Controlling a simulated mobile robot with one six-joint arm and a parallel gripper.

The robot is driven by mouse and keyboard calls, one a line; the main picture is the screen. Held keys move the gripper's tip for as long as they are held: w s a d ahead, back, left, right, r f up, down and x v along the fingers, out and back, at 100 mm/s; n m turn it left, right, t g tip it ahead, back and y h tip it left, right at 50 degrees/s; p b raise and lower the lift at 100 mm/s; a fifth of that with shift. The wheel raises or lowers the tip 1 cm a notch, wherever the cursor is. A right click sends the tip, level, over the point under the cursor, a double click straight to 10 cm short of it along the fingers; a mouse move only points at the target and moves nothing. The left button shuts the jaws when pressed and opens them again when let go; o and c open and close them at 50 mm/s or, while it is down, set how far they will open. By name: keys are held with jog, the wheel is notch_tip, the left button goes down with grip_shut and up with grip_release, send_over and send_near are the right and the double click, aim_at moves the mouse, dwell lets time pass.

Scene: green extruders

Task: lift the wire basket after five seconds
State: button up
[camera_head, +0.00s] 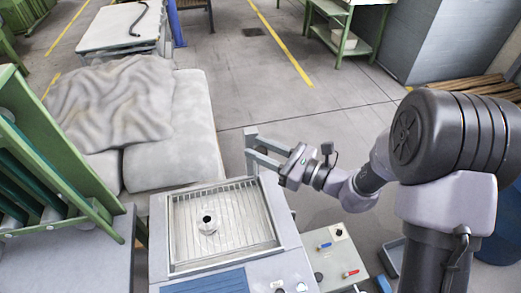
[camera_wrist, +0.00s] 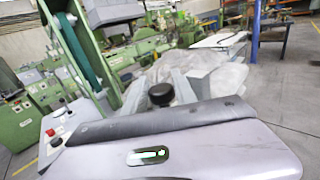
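A wire basket (camera_head: 240,205) with thin parallel bars sits in the square well of a light grey machine (camera_head: 290,240) in the head view. A black knob (camera_head: 207,219) on a round pale base stands near the basket's middle. My gripper (camera_head: 250,148) is above the well's far right corner, its two grey fingers apart and pointing left. I see nothing clearly held between them. In the wrist view a round black knob (camera_wrist: 160,95) shows beyond my gripper's body; I cannot tell whether it is the basket's knob. The basket's bars are not clear there.
A green frame (camera_head: 45,165) rises close on the left. A small control box with a blue and a red lever (camera_head: 335,255) is at the machine's right.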

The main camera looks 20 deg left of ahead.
jog(key=o, duration=0.4)
jog(key=shift+c, duration=0.2)
jog(key=s+d+p, duration=0.1)
jog(key=d+p, duration=0.1)
jog(key=d, duration=1.5)
jog(key=shift+s+d+p, duration=0.2)
jog(key=shift+s+p, duration=0.05)
jog(key=shift+p, duration=0.05)
